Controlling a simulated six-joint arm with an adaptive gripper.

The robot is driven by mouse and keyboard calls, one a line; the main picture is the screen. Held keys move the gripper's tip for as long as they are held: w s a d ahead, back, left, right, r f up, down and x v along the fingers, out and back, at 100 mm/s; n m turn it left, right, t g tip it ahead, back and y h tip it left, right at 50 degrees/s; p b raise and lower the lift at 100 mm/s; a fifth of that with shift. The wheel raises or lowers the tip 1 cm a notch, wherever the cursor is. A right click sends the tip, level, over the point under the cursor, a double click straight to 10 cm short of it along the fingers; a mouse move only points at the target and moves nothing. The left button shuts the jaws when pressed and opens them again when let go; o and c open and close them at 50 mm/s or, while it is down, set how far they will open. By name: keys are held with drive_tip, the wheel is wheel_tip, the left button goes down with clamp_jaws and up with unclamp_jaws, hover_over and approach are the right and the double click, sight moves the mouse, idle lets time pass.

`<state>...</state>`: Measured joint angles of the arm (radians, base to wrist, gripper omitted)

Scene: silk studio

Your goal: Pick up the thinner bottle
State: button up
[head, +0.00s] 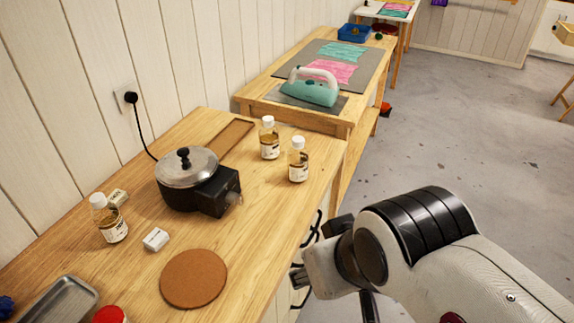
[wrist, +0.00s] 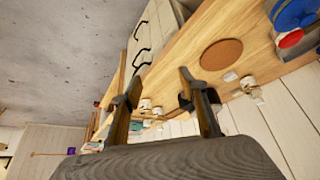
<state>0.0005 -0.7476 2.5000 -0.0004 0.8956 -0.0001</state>
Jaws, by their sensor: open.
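Three clear bottles with white caps, amber contents and pale labels stand upright on the wooden table. One bottle (head: 269,140) is near the table's far end, a second bottle (head: 298,162) is just right of it, and a third bottle (head: 110,222) is at the left. I cannot tell for sure which is thinner. My gripper (head: 299,275) is beside the table's right edge, apart from all bottles. In the wrist view my gripper (wrist: 158,75) is open and empty, with two small bottles visible in the distance between its fingers.
A lidded black pot (head: 187,180) stands left of the bottle pair. A cork disc (head: 194,279), a small white block (head: 155,239), a metal tray (head: 62,304) and a red lid (head: 109,315) lie nearer. A green iron (head: 310,90) is on the farther table. Bare wood lies right of the pot.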

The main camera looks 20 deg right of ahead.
drive_tip(key=w+d+f+t+h, duration=0.1)
drive_tip(key=w+d+t, duration=0.15)
drive_tip(key=w, duration=0.75)
drive_tip(key=w+d+t, duration=0.2)
drive_tip(key=w+d, duration=0.2)
drive_tip(key=w, duration=0.6)
drive_tip(key=t, duration=0.5)
approach(300, 145)
drive_tip(key=w+a, duration=0.2)
drive_tip(key=d+f+t, duration=0.1)
drive_tip(key=w+d+f+m+t, duration=0.1)
drive_tip(key=f+t, duration=0.1)
drive_tip(key=shift+w+d+h, duration=0.25)
drive_tip(key=shift+d+h, duration=0.05)
drive_tip(key=shift+d, duration=0.05)
drive_tip(key=shift+w, duration=0.1)
drive_tip(key=shift+w+d+r, duration=0.1)
drive_tip(key=shift+w, duration=1.1)
drive_tip(key=shift+w, duration=0.1)
drive_tip(key=shift+w+r, duration=0.2)
drive_tip(key=shift+w, duration=2.3)
